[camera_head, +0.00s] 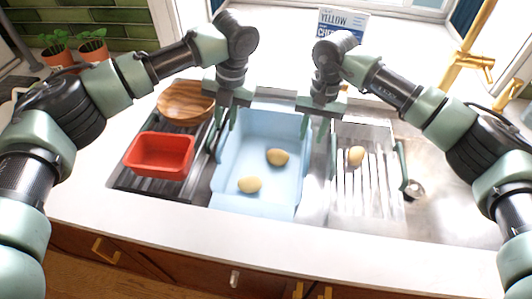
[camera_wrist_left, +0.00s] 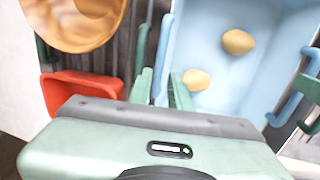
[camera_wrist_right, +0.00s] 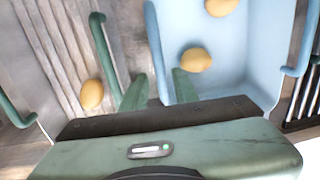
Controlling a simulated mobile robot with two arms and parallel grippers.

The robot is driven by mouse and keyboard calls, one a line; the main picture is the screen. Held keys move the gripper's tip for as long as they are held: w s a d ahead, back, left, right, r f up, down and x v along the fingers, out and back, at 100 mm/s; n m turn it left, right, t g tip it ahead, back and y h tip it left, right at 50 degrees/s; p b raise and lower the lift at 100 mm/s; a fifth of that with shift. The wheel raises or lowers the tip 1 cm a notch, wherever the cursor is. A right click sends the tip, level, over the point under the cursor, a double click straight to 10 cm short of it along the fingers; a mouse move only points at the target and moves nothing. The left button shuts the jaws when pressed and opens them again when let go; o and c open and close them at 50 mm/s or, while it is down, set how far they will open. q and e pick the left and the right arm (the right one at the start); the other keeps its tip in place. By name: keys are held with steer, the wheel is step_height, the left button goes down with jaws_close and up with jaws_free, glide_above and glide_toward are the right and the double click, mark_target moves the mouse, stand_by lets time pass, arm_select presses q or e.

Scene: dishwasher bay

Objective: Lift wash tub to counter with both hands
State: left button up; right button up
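The light-blue wash tub (camera_head: 258,195) sits in the sink bay with two potatoes (camera_head: 277,157) (camera_head: 249,185) inside. It has a bar handle on each side. My left gripper (camera_head: 225,122) is over its left side; in the left wrist view the left handle (camera_wrist_left: 162,58) runs between the fingers (camera_wrist_left: 162,92), which look apart. My right gripper (camera_head: 314,124) is over its right side; in the right wrist view the right handle (camera_wrist_right: 154,50) lies between spread fingers (camera_wrist_right: 159,92). Whether any finger touches a handle is unclear.
A red basin (camera_head: 160,172) and a wooden bowl (camera_head: 186,110) stand left of the tub. Right of it is a ribbed container with green handles (camera_head: 403,165), holding a potato (camera_head: 356,155). The white front counter (camera_head: 250,225) is clear.

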mark_target(223, 138)
arm_select(q)
steer(key=shift+s+r, duration=0.1)
steer(key=shift+s, duration=0.1)
arm_select(e)
steer(key=shift+s+r, duration=0.1)
steer(key=shift+s, duration=0.1)
